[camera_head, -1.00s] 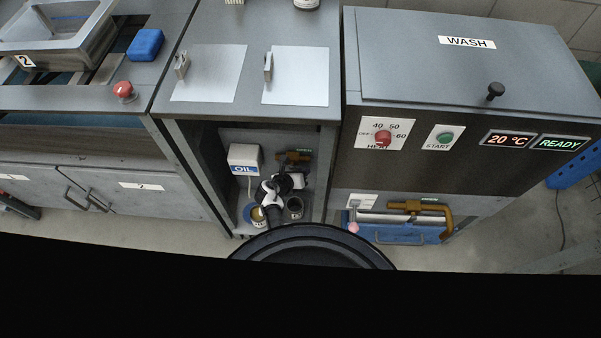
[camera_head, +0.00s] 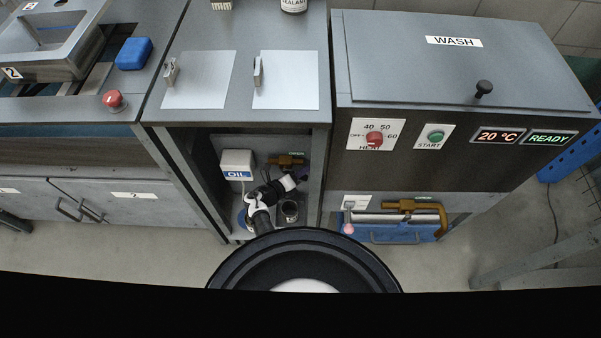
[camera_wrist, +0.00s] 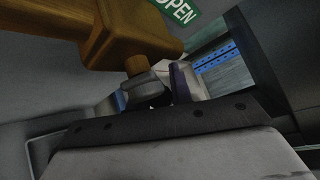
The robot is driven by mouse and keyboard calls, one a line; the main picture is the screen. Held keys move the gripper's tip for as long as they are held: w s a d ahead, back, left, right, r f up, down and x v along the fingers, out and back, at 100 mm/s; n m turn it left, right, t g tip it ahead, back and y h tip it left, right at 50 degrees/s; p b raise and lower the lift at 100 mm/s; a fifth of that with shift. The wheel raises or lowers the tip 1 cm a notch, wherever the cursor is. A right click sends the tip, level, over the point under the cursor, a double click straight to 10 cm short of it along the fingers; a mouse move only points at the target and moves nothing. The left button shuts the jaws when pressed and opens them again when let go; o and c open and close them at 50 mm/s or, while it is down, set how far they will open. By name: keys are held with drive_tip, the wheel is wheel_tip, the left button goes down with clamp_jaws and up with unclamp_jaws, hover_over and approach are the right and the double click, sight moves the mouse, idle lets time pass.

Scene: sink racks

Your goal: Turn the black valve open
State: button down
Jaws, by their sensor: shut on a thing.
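The brass valve body (camera_head: 287,161) sits on the back wall of the open middle cabinet, under a green label. In the wrist view the brass body (camera_wrist: 130,38) fills the upper left, with a green OPEN label (camera_wrist: 178,9) above it. In the head view my gripper (camera_head: 302,179) is small, just below the brass body. The handle's exact angle cannot be told.
A white OIL box (camera_head: 237,163) is left of the valve. A dark cup (camera_head: 289,211) stands below my wrist on the cabinet floor. The cabinet's side walls are close on both sides. Another brass pipe (camera_head: 410,205) is under the WASH unit at the right.

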idle(0.3)
drive_tip(key=c, duration=1.3)
unclamp_jaws()
drive_tip(key=shift+o, duration=0.2)
drive_tip(key=v, duration=1.4)
drive_tip(key=shift+p, duration=0.45)
drive_tip(key=shift+d+f, duration=0.1)
drive_tip(key=shift+d, duration=0.05)
